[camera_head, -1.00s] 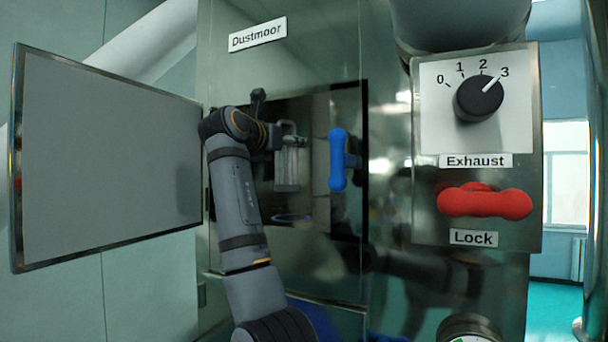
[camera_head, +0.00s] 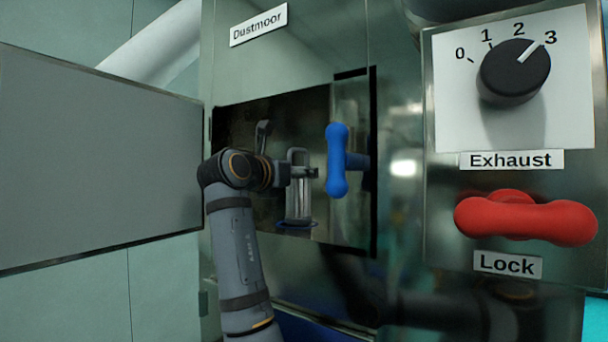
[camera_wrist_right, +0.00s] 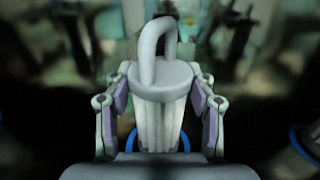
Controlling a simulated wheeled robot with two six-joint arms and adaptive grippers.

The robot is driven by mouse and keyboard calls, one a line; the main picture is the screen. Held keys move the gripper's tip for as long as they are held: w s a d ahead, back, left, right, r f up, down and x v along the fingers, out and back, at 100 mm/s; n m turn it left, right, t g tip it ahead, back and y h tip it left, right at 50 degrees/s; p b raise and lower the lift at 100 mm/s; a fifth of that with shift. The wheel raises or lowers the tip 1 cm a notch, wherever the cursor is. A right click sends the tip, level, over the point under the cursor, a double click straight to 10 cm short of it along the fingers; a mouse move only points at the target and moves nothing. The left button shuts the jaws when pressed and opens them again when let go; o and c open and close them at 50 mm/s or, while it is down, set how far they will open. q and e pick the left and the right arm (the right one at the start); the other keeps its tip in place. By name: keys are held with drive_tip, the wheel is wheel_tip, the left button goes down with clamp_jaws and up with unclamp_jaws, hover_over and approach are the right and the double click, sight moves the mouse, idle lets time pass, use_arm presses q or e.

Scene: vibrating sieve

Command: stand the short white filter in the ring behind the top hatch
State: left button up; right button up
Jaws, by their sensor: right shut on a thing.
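The short white filter (camera_head: 298,205), a pleated cylinder with a loop handle on its cap, is upright inside the open top hatch. It also shows in the right wrist view (camera_wrist_right: 162,110). My right gripper (camera_head: 303,172) is shut on it just below the cap, with a finger pad on each side (camera_wrist_right: 160,98). A blue ring (camera_head: 284,222) is at the filter's lower end, and its edges show on both sides of the filter in the wrist view (camera_wrist_right: 186,142). I cannot tell whether the filter's base rests in the ring. My left gripper is not in view.
The hatch door (camera_head: 100,160) stands open at the left. A blue handle (camera_head: 337,160) is just right of the gripper, in front of the opening. The panel at right has an Exhaust dial (camera_head: 514,72) at 3 and a red Lock handle (camera_head: 525,217). Another blue ring (camera_wrist_right: 303,145) shows at right.

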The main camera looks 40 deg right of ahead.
drive_tip(key=shift+w+d+f, duration=0.25)
drive_tip(key=shift+d+f, duration=0.1)
drive_tip(key=shift+d, duration=0.4)
drive_tip(key=o, duration=1.2)
drive_tip(key=shift+s+a+r, duration=0.1)
drive_tip(key=shift+a, duration=0.3)
drive_tip(key=shift+c, duration=0.2)
drive_tip(key=shift+o, duration=1.1)
drive_tip(key=shift+s+a+r, duration=0.1)
drive_tip(key=shift+a+r, duration=0.05)
drive_tip(key=shift+a, duration=0.3)
drive_tip(key=shift+s+a+r, duration=0.1)
drive_tip(key=shift+a+r, duration=0.05)
drive_tip(key=shift+a, duration=0.25)
use_arm(q)
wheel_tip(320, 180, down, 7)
drive_tip(key=b, duration=0.6)
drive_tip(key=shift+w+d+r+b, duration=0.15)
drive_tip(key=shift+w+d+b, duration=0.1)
drive_tip(key=shift+b, duration=0.15)
use_arm(e)
drive_tip(key=v, duration=1.1)
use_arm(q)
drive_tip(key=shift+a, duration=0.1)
use_arm(e)
drive_tip(key=shift+s, duration=0.15)
